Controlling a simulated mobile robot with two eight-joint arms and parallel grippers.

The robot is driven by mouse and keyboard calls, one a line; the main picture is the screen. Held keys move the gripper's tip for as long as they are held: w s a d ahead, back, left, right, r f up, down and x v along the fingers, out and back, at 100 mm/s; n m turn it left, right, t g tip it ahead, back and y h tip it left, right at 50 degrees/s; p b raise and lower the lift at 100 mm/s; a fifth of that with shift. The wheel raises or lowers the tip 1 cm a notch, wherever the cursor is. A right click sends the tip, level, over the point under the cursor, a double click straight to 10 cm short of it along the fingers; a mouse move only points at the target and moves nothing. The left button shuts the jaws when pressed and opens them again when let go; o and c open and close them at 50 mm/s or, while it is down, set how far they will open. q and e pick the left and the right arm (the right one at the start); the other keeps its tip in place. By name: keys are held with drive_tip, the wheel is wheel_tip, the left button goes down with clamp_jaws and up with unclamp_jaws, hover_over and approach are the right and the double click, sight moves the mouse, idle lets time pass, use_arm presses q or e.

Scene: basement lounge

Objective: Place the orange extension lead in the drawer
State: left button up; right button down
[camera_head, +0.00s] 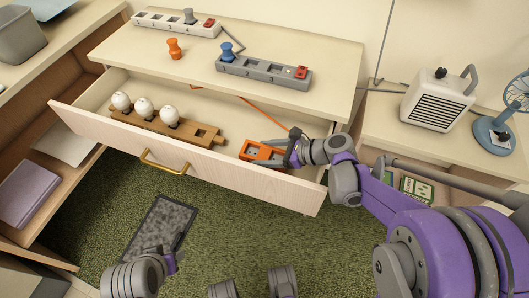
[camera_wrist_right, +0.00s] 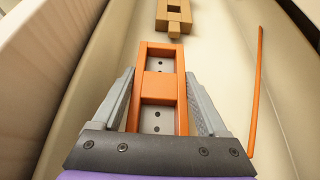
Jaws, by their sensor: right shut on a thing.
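The orange extension lead (camera_head: 258,152) is inside the open drawer (camera_head: 225,170), near its right end. It is an orange block with grey socket faces, and it fills the space between my fingers in the right wrist view (camera_wrist_right: 158,85). My right gripper (camera_head: 287,150) reaches into the drawer from the right and is shut on the lead. The lead's orange cord (camera_wrist_right: 257,90) runs along the drawer beside it. Whether the lead touches the drawer floor I cannot tell. My left gripper (camera_head: 178,250) shows only partly at the lower left, over the floor; its fingers are unclear.
A wooden holder with three white knobs (camera_head: 150,118) lies in the drawer, left of the lead. Two power strips (camera_head: 262,73) and an orange peg-like piece (camera_head: 174,49) stand on the cabinet top. A heater (camera_head: 438,100) and a fan (camera_head: 495,130) stand at the right.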

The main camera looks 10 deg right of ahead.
drive_tip(key=shift+f+b, duration=0.35)
drive_tip(key=shift+f, duration=0.1)
drive_tip(key=shift+f, duration=0.15)
drive_tip(key=shift+s, duration=0.1)
unclamp_jaws()
drive_tip(key=shift+r, duration=0.35)
drive_tip(key=p+v, duration=0.3)
drive_tip(key=v, duration=0.9)
drive_tip(key=shift+r, duration=0.25)
